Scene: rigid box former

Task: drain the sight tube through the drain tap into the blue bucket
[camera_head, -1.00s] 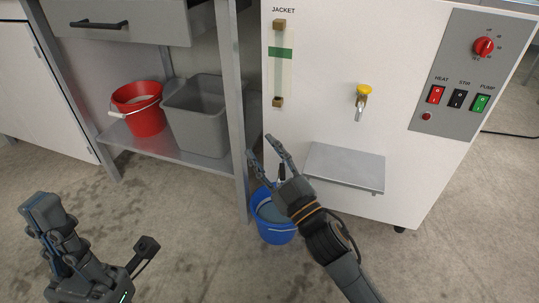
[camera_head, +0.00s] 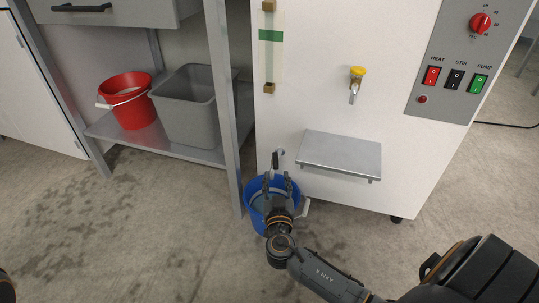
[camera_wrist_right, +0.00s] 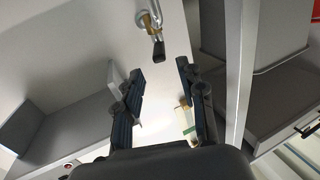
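The sight tube (camera_head: 270,60) stands upright on the white machine front between two brass fittings, with a green band across its upper part. The drain tap (camera_head: 276,158) is low on the same panel. In the right wrist view the drain tap (camera_wrist_right: 155,35) shows brass with a dark handle end. My right gripper (camera_head: 276,180) is over the blue bucket (camera_head: 253,206), just below and in front of the tap. Its fingers (camera_wrist_right: 155,80) are apart with nothing between them, short of the tap. The gripper hides part of the bucket. My left gripper's fingers are out of view.
A metal shelf (camera_head: 341,152) juts out right of the drain tap. A yellow-topped tap (camera_head: 357,75) sits above it, left of the switch panel (camera_head: 455,60). A table leg (camera_head: 224,110) stands close left of the bucket. A red bucket (camera_head: 132,108) and grey bin (camera_head: 188,115) are on the low rack.

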